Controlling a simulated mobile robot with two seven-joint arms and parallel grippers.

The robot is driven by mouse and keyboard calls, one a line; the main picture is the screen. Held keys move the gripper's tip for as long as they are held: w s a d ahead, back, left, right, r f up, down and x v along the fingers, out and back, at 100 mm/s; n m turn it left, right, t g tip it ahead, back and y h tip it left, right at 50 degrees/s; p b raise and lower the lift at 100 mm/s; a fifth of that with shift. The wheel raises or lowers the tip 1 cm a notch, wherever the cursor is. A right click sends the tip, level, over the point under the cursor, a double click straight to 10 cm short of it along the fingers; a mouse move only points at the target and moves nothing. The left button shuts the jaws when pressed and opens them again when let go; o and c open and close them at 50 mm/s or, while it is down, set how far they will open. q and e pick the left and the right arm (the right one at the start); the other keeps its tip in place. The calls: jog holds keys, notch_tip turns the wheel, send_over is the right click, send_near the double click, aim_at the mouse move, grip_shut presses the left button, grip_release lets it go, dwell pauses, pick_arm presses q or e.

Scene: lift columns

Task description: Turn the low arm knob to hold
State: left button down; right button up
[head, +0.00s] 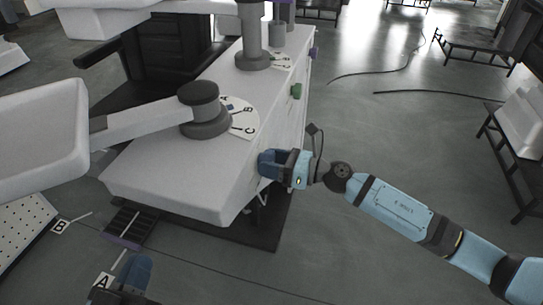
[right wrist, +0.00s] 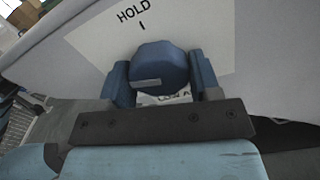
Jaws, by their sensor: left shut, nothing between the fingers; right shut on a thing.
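The low arm knob (right wrist: 160,66) is blue and sits on a pale label plate on the white column housing. "HOLD" and a short tick mark (right wrist: 142,27) are printed above it, and a partly covered word starting "LOW" shows below. A grey bar on the knob's face lies nearly level, left of centre; I cannot tell which end is its pointer. My right gripper (head: 272,163) is shut on the knob, one finger at each side. In the head view the gripper hides most of the knob. My left gripper (head: 132,274) is shut and empty at the lower left, away from the housing.
On top of the white housing, a grey pivot (head: 204,110) carries an arm beside a lettered dial (head: 243,118). The floor to the right is mostly open, with cables (head: 415,93).

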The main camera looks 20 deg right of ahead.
jog(key=m+p, duration=0.2)
jog(key=shift+r+m+p, duration=0.3)
jog(key=shift+m+p, duration=0.1)
jog(key=m+p, duration=0.3)
jog(key=shift+m+p, duration=0.3)
jog(key=shift+p, duration=0.05)
jog(key=shift+s+m+p, duration=0.1)
jog(key=shift+m+p, duration=0.8)
jog(key=shift+m, duration=0.1)
jog(key=m+p, duration=0.4)
jog(key=shift+m+p, duration=0.3)
jog(key=shift+m, duration=0.1)
jog(key=shift+m+p, duration=0.6)
jog(key=shift+m, duration=0.1)
pick_arm(q)
jog(key=s+a+f+g+y, duration=0.3)
jog(key=a+f+g+y, duration=0.2)
jog(key=f, duration=0.4)
jog(key=shift+a+f+g, duration=0.25)
jog(key=shift+a+g, duration=0.25)
jog(key=shift+g, duration=0.4)
pick_arm(e)
jog(key=shift+f+m, duration=0.1)
jog(key=shift+m, duration=0.2)
pick_arm(q)
jog(key=shift+r, duration=0.1)
pick_arm(e)
jog(key=o, duration=0.9)
